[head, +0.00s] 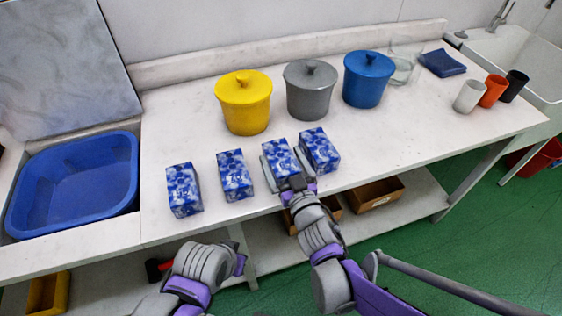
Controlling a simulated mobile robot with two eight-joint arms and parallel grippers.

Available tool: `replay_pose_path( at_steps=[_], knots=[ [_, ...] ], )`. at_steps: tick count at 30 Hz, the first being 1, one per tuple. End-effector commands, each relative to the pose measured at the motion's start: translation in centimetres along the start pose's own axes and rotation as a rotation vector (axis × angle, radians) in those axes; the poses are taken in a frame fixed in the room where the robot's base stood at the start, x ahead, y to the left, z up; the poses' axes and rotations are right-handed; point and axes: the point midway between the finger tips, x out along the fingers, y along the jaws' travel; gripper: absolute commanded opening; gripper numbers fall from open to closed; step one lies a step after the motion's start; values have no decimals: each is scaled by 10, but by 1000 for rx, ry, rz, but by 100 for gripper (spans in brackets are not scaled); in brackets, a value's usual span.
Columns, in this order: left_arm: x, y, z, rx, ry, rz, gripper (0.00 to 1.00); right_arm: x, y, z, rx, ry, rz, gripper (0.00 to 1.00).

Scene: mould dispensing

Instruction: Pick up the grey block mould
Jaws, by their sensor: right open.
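Several upright blocks with a blue-and-white pattern stand in a row along the front of the white table; none of them looks plainly grey. From left they are the first block (184,190), the second block (234,175), the third block (281,160) and the fourth block (319,150). My right gripper (284,168) is open, with one finger on each side of the third block. Its right finger is in the narrow gap beside the fourth block. I cannot tell whether the fingers touch the block.
Behind the blocks stand lidded pots: yellow (244,108), grey (310,93) and blue (367,82). A blue basin (75,183) is at left. White (468,97), orange (492,91) and black (514,86) cups stand at right. Cardboard boxes (375,193) sit below the table.

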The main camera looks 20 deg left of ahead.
Motion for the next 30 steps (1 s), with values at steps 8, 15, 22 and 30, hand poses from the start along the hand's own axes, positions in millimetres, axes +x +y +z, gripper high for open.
replay_pose_path(
  at_steps=[8,15,22,30],
  knots=[
    [-1,0,0,0,0,0,0,11,0,0,0,0,0,100],
    [-1,0,0,0,0,0,0,10,0,0,0,0,0,69],
    [-1,0,0,0,0,0,0,10,0,0,0,0,0,28],
    [-1,0,0,0,0,0,0,10,0,-1,0,2,-1,0]
  ],
)
